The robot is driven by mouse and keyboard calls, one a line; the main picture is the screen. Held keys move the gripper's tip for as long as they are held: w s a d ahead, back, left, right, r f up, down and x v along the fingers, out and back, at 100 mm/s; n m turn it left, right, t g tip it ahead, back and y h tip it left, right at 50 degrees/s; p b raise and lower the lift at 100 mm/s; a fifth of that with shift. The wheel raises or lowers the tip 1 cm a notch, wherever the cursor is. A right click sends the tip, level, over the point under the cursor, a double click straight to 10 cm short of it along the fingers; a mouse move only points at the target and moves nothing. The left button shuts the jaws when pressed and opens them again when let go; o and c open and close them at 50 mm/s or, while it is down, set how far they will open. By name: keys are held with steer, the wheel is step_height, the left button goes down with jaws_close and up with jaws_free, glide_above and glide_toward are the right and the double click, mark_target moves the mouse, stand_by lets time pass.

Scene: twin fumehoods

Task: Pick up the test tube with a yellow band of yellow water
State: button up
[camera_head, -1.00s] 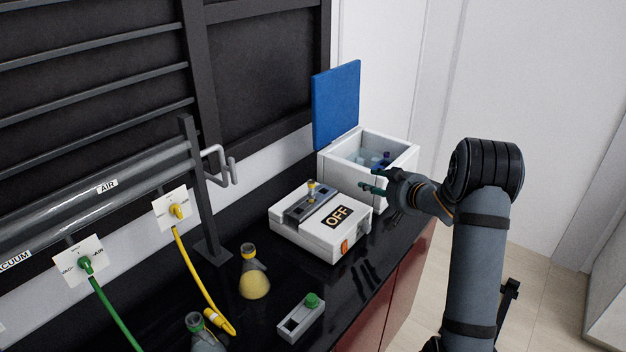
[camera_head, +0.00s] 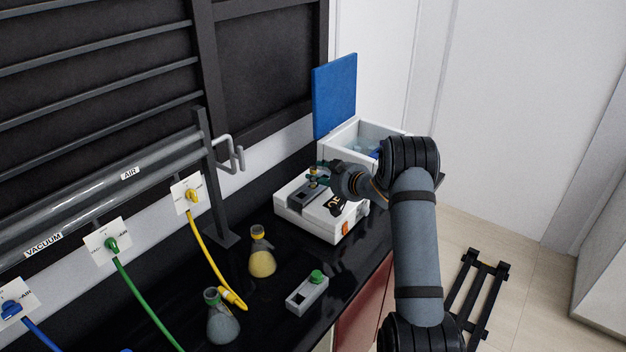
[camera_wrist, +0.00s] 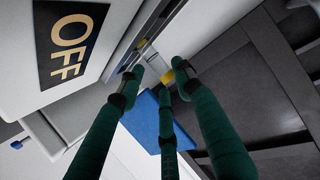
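The test tube with a yellow band (camera_head: 313,171) stands upright in the slot on top of the white device (camera_head: 337,229) with the "OFF" label. My gripper (camera_head: 321,176) is at the tube, coming from the right, with its green fingers around or beside it. In the wrist view, my gripper (camera_wrist: 160,78) has its three green fingers apart. A yellow band (camera_wrist: 181,73) shows close to the right fingertip; contact cannot be told. The tube's lower part is hidden.
A white box (camera_head: 345,139) with a raised blue lid (camera_head: 334,96) stands behind the device. A yellow-liquid flask (camera_head: 262,262), a grey flask (camera_head: 222,327) and a small grey block with a green top (camera_head: 308,292) stand in front. A yellow hose (camera_head: 207,259) hangs left.

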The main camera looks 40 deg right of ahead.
mark_target(315, 172)
steer(key=x, duration=0.3)
steer(key=shift+w+p, duration=0.15)
steer(key=shift+p, duration=0.25)
steer(key=shift+c, duration=1.3)
steer(key=c, duration=0.6)
